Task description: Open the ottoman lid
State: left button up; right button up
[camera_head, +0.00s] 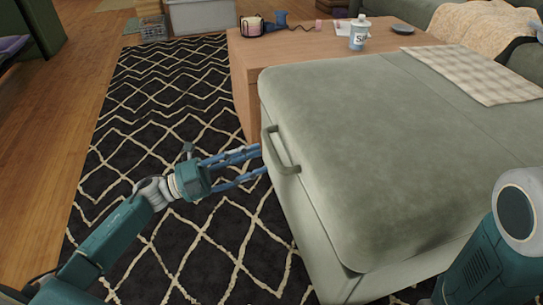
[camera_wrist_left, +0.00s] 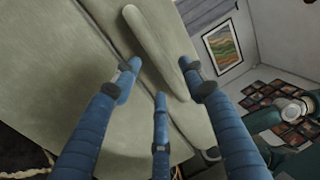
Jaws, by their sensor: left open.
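The green ottoman (camera_head: 310,250) stands right of centre in the head view, its padded lid (camera_head: 390,130) closed. A green loop handle (camera_head: 285,165) is fixed on the lid's left edge. My left gripper (camera_head: 258,162) is open, with its blue fingers pointing right, close beside the handle. In the left wrist view the handle (camera_wrist_left: 155,50) lies ahead between the spread blue fingers (camera_wrist_left: 160,88). I cannot tell whether any finger touches it. My right arm shows at the lower right of the head view, but its gripper is out of view.
A wooden coffee table (camera_head: 245,75) stands behind the ottoman, with a white bottle (camera_head: 359,33) and other items on it. A checked cloth (camera_head: 480,75) lies on the lid's far right. The patterned rug (camera_head: 150,100) left of the ottoman is clear.

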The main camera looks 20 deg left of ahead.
aim_at(271, 152)
pick_arm(q)
jog(key=shift+b+x, duration=0.75)
jog(key=shift+x, duration=1.95)
grip_shut()
